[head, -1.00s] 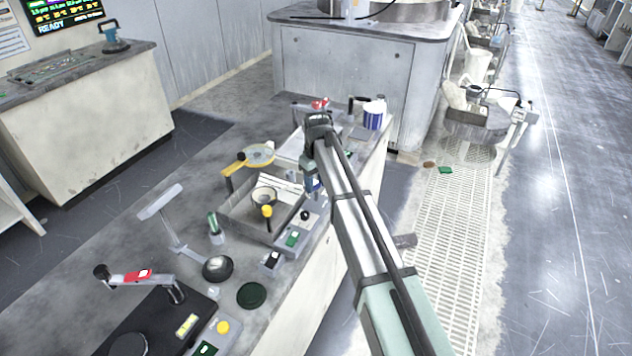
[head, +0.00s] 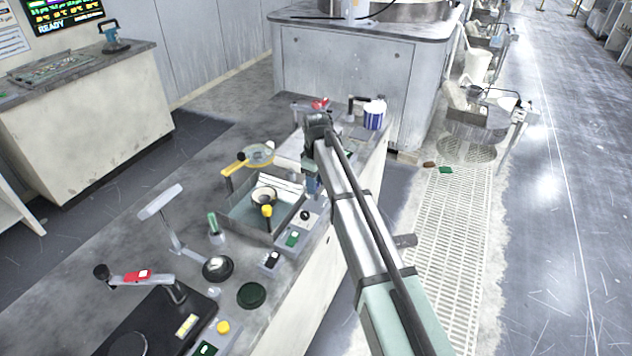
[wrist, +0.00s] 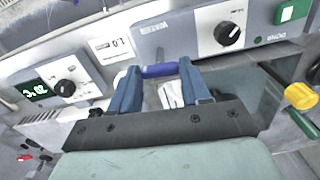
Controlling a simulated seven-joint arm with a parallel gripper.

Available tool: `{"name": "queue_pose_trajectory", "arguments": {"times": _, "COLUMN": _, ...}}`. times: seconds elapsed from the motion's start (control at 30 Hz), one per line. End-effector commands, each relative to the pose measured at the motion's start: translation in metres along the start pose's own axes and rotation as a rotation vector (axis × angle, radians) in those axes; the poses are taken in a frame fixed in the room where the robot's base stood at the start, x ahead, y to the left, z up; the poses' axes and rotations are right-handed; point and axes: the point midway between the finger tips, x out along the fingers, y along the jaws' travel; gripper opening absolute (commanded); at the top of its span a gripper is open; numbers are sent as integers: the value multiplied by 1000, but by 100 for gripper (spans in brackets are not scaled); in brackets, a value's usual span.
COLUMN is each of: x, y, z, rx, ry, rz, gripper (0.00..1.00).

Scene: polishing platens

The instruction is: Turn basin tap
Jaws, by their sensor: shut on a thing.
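The basin (head: 236,221) is a rectangular grey tray on the bench with blue-green water inside. Its wall shows at the right in the wrist view. A small bowl (head: 263,193) sits in it, and a yellow knob (head: 267,211) stands at its front edge. My gripper (wrist: 160,76) has two blue fingers. They are closed on the ends of a short blue-purple bar, which looks like the tap's handle (wrist: 160,70), in front of a grey panel. In the head view my arm mostly hides the handle and the fingers.
Control boxes with black dials (wrist: 227,33) and a green button (wrist: 292,11) stand close to my fingers. A yellow-rimmed magnifier (head: 258,154), a blue-and-white tin (head: 374,116) and a black polishing unit (head: 150,325) share the bench.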

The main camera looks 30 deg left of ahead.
Motion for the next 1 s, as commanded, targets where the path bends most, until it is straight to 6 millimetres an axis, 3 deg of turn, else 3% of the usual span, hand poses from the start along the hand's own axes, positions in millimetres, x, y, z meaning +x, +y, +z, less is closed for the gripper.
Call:
{"name": "queue_pose_trajectory", "arguments": {"times": 0.13, "x": 0, "y": 0, "z": 0, "rx": 1, "ry": 1, "rz": 1, "gripper": 16}}
{"name": "queue_pose_trajectory", "arguments": {"times": 0.17, "x": 0, "y": 0, "z": 0, "rx": 1, "ry": 1, "rz": 1, "gripper": 48}}
{"name": "queue_pose_trajectory", "arguments": {"times": 0.4, "x": 0, "y": 0, "z": 0, "rx": 2, "ry": 1, "rz": 1, "gripper": 71}}
{"name": "queue_pose_trajectory", "arguments": {"times": 0.77, "x": -4, "y": 0, "z": 0, "rx": 2, "ry": 1, "rz": 1, "gripper": 72}}
{"name": "queue_pose_trajectory", "arguments": {"times": 1.0, "x": -38, "y": 1, "z": -1, "rx": 2, "ry": 2, "rz": 2, "gripper": 72}}
